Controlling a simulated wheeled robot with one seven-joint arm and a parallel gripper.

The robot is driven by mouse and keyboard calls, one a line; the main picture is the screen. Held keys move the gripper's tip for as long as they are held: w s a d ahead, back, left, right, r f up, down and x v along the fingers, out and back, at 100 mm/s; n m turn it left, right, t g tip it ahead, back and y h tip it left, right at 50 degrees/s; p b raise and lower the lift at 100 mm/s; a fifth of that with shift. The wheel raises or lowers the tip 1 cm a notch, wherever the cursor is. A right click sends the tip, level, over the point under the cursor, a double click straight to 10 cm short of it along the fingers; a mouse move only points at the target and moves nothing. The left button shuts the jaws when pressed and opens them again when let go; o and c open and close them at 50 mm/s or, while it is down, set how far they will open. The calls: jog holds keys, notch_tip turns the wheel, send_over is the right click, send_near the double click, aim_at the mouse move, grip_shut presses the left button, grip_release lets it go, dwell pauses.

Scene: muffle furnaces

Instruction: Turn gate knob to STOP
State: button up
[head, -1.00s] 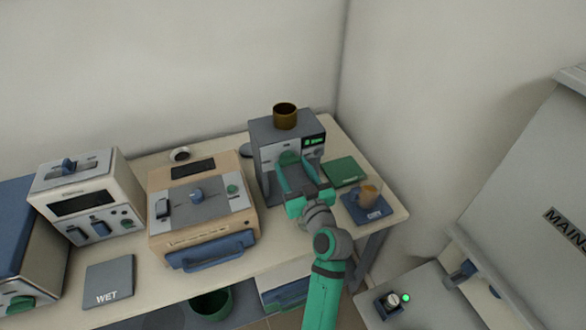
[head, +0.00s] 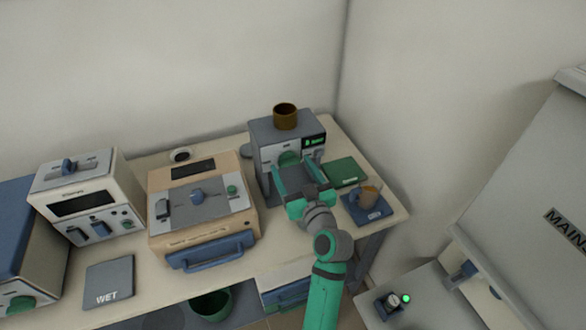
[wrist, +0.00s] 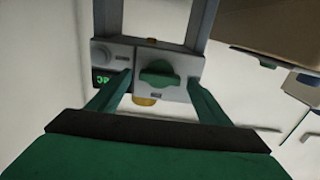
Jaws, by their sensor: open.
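A grey machine (head: 268,140) with an amber cup-like hopper on top stands at the right of the bench. A green knob (head: 289,158) sits on its front. I take this for the gate knob. In the wrist view the green knob (wrist: 158,77) shows as a bar lying roughly level across the picture. My gripper (head: 298,170) is open in front of the machine. In the wrist view my gripper (wrist: 159,83) has one finger on each side of the knob, with visible gaps. Any STOP mark is too small to read.
A beige device (head: 205,215) with a blue handle stands left of the machine. A green mat (head: 345,172) and a mug (head: 366,194) on a blue pad are to its right. A WET pad (head: 109,280) lies at the left front. Wall is behind.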

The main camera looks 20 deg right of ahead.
jog(key=s, duration=1)
jog(key=shift+s+d, duration=0.15)
jog(key=shift+s, duration=0.1)
jog(key=s+a+f+m+g+h, duration=0.1)
jog(key=s+a+f, duration=0.3)
jog(key=s+f, duration=0.35)
jog(key=s+a+f+m+g+h, duration=0.1)
jog(key=s+a+f+g+h, duration=0.1)
jog(key=s+a+f, duration=0.45)
jog(key=s+a+y, duration=0.1)
jog(key=s+a, duration=0.4)
jog(key=s, duration=0.5)
jog(key=s+a+n+y, duration=0.1)
jog(key=s+a, duration=0.3)
jog(key=s, duration=0.6)
jog(key=shift+a+r, duration=0.3)
jog(key=shift+a, duration=0.05)
